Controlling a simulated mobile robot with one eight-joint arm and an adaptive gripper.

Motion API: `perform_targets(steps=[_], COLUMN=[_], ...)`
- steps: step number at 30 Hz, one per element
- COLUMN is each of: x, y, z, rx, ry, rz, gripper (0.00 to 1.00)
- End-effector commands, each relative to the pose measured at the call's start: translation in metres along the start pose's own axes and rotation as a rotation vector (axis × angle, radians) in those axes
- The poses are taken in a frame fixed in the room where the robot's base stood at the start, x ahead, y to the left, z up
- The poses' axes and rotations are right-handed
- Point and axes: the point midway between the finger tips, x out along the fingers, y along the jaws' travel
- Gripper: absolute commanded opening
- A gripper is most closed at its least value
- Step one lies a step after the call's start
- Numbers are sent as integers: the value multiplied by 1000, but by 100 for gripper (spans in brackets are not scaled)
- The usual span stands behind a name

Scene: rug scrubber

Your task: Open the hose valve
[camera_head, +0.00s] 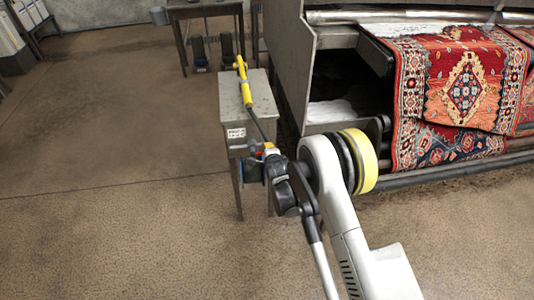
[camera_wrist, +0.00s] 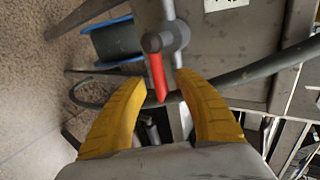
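The hose valve (camera_wrist: 166,38) shows at the top middle of the wrist view as a grey fitting on a pipe. Its red lever (camera_wrist: 157,78) points down toward my gripper (camera_wrist: 163,80). The two yellow fingers are apart, one on each side of the lever's end, with gaps visible. I cannot tell whether either finger touches it. In the head view, my arm's dark wrist hides most of the valve area beside the small metal table (camera_head: 255,100).
A yellow spray wand (camera_head: 245,88) lies on the table. A blue reel (camera_wrist: 117,40) and a dark hose (camera_wrist: 265,66) are close to the valve. The rug machine (camera_head: 292,50) with a red patterned rug (camera_head: 465,85) stands right. Open floor lies left.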

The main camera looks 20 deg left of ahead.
Motion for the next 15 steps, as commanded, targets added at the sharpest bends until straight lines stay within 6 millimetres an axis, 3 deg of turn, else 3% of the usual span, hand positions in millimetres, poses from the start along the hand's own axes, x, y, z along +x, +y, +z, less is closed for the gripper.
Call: perform_targets(steps=[7, 15], x=[-17, -77], y=[-1, 0], z=[0, 0], rx=[-1, 1], ry=[0, 0], rz=[-1, 0], gripper=[37, 37])
